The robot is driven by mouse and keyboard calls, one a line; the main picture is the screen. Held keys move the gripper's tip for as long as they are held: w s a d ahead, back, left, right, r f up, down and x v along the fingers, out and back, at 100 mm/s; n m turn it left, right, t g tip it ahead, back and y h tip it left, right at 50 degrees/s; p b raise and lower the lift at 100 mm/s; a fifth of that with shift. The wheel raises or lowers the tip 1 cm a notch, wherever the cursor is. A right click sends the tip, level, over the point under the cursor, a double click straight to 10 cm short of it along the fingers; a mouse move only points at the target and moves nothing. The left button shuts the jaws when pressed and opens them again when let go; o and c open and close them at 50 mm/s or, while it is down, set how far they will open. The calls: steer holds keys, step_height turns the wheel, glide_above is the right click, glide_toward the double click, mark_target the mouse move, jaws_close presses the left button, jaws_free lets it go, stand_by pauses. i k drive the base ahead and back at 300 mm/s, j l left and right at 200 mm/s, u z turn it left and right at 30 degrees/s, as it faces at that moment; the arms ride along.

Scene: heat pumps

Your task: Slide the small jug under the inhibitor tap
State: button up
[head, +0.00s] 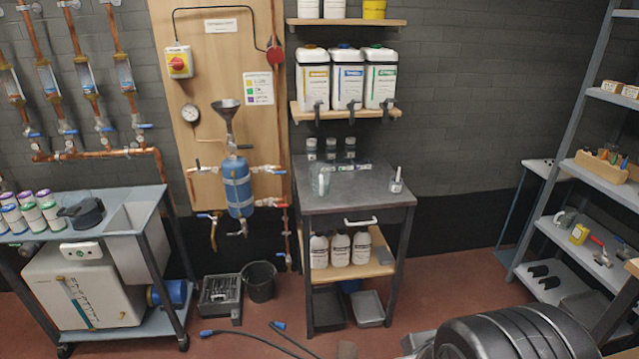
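Three white containers stand side by side on a wooden wall shelf, with a yellow label (314,80), a blue label (347,80) and a green label (381,80). Each has a dark tap at its lower front, hanging over the shelf edge. The label words are too small to read, so I cannot tell which is the inhibitor. A small clear vessel (321,184), apparently the small jug, stands upright on the left part of the grey bench top (355,201), below and in front of the shelf. It looks empty. My gripper is not in view.
Several small jars (330,150) stand at the back of the bench, and a small bottle (397,181) at its right. The bench's middle is clear. A funnel (226,112) and blue cylinder (238,187) are on the board to the left. Hoses (255,338) lie on the floor.

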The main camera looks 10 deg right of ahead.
mark_target(321, 184)
steer(key=i+j, duration=0.2)
steer(key=i, duration=0.3)
steer(key=i+j, duration=0.2)
steer(key=i, duration=0.25)
steer(key=i+j+z, duration=0.1)
steer(key=i+j, duration=0.15)
steer(key=i, duration=0.25)
steer(key=i+j, duration=0.25)
steer(key=i, duration=0.2)
steer(key=i+j, duration=0.25)
steer(key=i, duration=0.2)
